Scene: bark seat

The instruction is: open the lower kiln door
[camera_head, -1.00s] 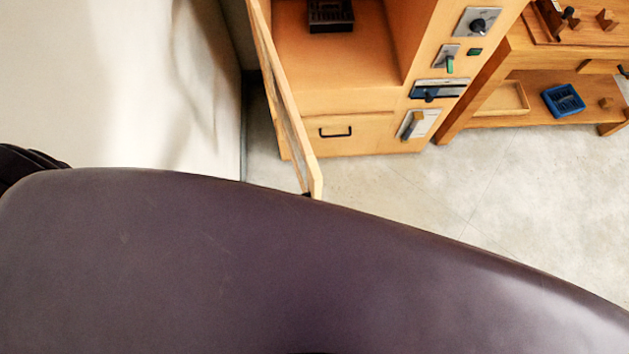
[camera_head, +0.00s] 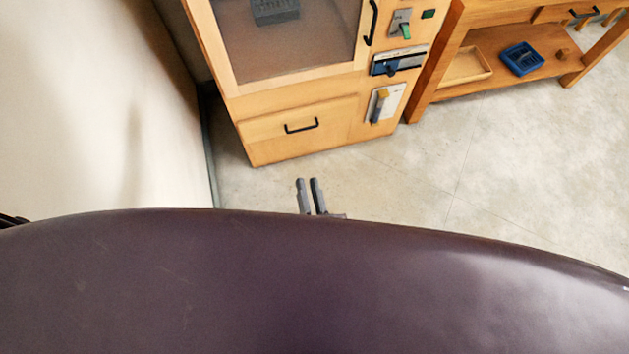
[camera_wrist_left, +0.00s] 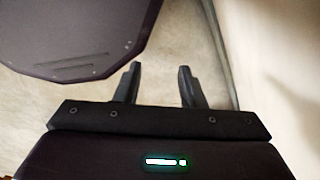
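The wooden kiln cabinet (camera_head: 290,95) stands upper middle in the head view. Its glass-fronted door (camera_head: 290,45) looks shut, with a black upright handle (camera_head: 372,22) on its right side. Below is a shut wooden front (camera_head: 300,130) with a black bar handle (camera_head: 302,126). I cannot tell which is the task's lower door. My right gripper (camera_head: 310,196) shows only its two fingers, slightly apart and empty, over the floor in front of the cabinet and clear of both handles. My left gripper (camera_wrist_left: 160,80) is open and empty over bare floor; its fingers are out of the head view.
Switches and a blue-black panel (camera_head: 398,61) sit on the cabinet's right side. A wooden bench (camera_head: 530,82) with a blue tray (camera_head: 522,58) on its shelf stands at right. A pale wall (camera_head: 110,110) runs along the left. My dark body fills the bottom. Floor at right is clear.

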